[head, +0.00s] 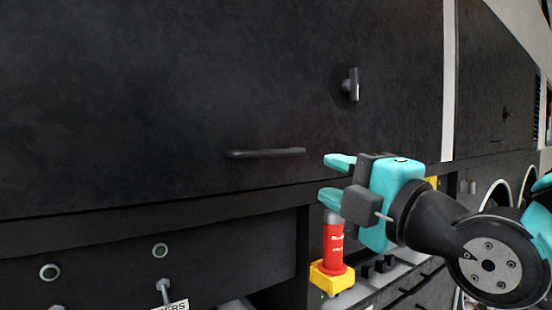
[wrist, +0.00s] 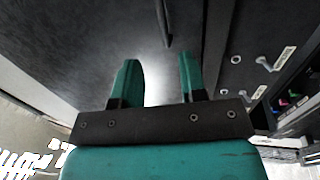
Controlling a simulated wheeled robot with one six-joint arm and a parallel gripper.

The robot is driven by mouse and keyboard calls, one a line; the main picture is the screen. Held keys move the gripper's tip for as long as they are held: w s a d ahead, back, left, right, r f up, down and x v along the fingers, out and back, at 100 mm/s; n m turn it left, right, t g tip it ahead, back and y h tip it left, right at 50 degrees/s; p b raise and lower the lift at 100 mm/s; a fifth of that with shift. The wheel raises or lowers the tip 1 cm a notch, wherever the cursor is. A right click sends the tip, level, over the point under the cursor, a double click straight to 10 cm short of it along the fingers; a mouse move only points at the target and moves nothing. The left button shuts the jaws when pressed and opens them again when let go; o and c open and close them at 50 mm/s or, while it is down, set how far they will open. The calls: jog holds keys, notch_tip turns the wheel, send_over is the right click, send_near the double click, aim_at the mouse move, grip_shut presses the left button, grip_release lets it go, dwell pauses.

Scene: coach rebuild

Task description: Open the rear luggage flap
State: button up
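A large dark panel (head: 150,100), which looks like the luggage flap, fills the upper part of the head view and looks closed. A black horizontal bar handle (head: 265,153) is near its lower edge. A small upright turn latch (head: 350,86) is higher and to the right. My gripper (head: 328,177) is open and empty, to the right of the bar handle in the head view and apart from it. In the wrist view the two teal fingers (wrist: 158,78) are spread, and the bar handle (wrist: 163,22) lies ahead of them, not between them.
A red cylinder (head: 333,246) on a yellow base (head: 332,279) is below my gripper. A dark lower panel (head: 120,265) has round fittings (head: 160,250). A pale vertical strip (head: 448,80) borders the panel on the right. Drawers are at the lower right.

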aim_at(277, 154)
jog(key=p+x, duration=0.6)
jog(key=x, duration=0.7)
jog(key=shift+w+a+r, duration=0.1)
jog(key=shift+w+a, duration=0.15)
jog(key=shift+w, duration=0.05)
jog(key=shift+w+a, duration=0.35)
jog(key=shift+w, duration=0.15)
grip_shut()
